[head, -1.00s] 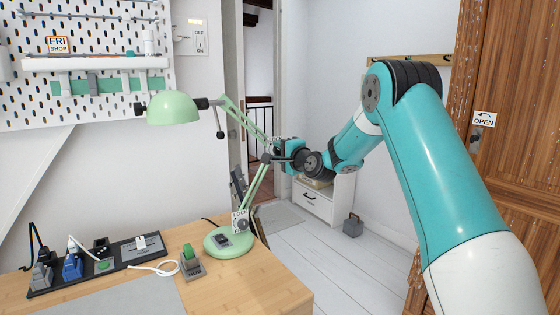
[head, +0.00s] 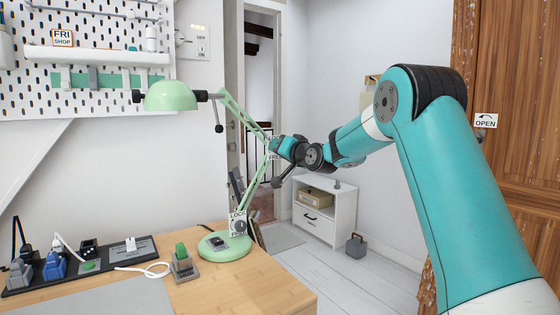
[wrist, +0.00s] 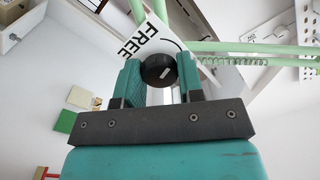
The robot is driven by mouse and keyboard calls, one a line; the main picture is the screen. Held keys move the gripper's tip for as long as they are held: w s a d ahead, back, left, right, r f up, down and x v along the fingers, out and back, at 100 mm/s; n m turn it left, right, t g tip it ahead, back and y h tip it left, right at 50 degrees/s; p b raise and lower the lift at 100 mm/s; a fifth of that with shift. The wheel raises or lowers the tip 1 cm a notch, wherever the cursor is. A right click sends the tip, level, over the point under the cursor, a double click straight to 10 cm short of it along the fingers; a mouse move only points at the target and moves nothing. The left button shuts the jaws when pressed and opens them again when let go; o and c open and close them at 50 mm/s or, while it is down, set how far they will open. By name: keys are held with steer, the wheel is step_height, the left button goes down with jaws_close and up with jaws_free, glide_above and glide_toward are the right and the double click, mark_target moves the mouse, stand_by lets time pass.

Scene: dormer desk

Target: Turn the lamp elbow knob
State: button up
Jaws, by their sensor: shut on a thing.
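The green desk lamp stands on the wooden desk, with its shade (head: 170,96) to the left and its round base (head: 224,245) near the desk's right edge. Its two arm sections meet at the elbow, beside a white plate with lettering (head: 274,156). My gripper (head: 275,147) is at this elbow, and its fingers are hard to make out in the head view. In the wrist view, the round black elbow knob (wrist: 158,70) with a short white mark sits between the two teal fingers. My gripper is shut on it. The plate behind it (wrist: 142,40) reads FREE; its other lettering is partly hidden.
A power strip (head: 85,262) with plugs and a small grey block with a green top (head: 183,262) lie on the desk. A pegboard (head: 90,70) hangs behind. A white cabinet (head: 325,212) stands beyond, with a grey box (head: 356,244) on the floor.

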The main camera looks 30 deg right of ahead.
steer(key=n+b, duration=0.3)
steer(key=n, duration=0.1)
steer(key=shift+f+n+b, duration=0.15)
steer(key=shift+n+b, duration=0.25)
stand_by(0.4)
steer(key=o, duration=0.9)
steer(key=shift+o, duration=0.2)
steer(key=s+b, duration=0.1)
steer(key=s, duration=1.6)
steer(key=shift+s+d, duration=0.2)
steer(key=shift+d, duration=0.1)
steer(key=shift+a, duration=0.1)
